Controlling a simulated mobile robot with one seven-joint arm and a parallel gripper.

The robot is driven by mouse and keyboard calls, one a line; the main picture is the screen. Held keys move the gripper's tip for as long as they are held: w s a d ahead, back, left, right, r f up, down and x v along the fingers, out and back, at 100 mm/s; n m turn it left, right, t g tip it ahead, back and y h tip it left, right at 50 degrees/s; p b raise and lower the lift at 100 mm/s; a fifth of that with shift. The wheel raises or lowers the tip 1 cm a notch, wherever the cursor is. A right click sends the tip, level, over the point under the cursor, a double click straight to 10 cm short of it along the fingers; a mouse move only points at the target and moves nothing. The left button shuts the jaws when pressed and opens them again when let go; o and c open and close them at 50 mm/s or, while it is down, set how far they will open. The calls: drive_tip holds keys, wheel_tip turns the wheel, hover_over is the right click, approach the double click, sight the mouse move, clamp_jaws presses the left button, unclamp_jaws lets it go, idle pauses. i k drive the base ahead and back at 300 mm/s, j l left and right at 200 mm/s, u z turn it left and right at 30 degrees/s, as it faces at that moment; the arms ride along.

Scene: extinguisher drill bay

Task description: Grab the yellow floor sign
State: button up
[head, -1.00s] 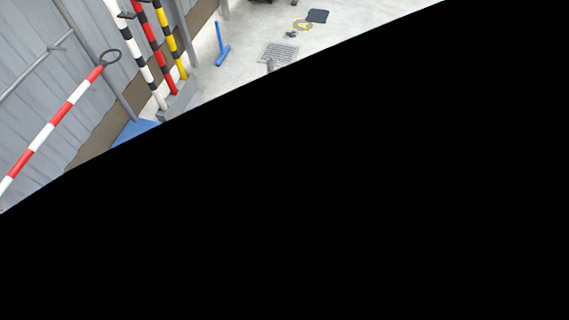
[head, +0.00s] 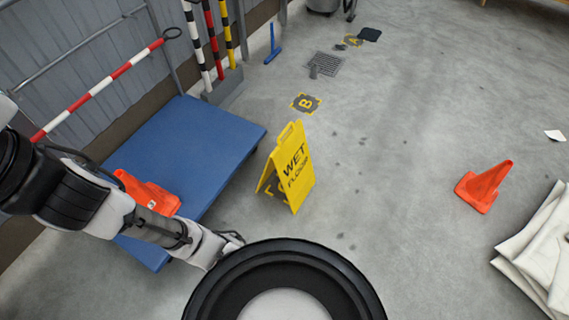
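The yellow floor sign (head: 297,178), marked "WET FLOOR", stands upright as an A-frame on the grey concrete, right of the blue platform. It has a handle slot at its top and nothing touches it. My arm reaches in from the left, and my gripper (head: 236,240) is at its end, low and left of the sign, apart from it in the picture. The gripper's fingers are small and partly hidden at this angle, so I cannot tell whether they are open or shut.
A blue platform (head: 212,140) with an orange-red item (head: 146,192) on it lies left of the sign. An orange cone (head: 484,187) and white folded sheets (head: 540,245) are at the right. Floor marker B (head: 305,103) lies behind the sign. Floor between sign and cone is clear.

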sight(293, 162)
drive_tip(key=i+l+u, duration=0.15)
drive_tip(key=i+l, duration=0.9)
drive_tip(key=i+l+u, duration=0.15)
drive_tip(key=i+l, duration=0.9)
drive_tip(key=k+l, duration=0.05)
drive_tip(key=l, duration=0.05)
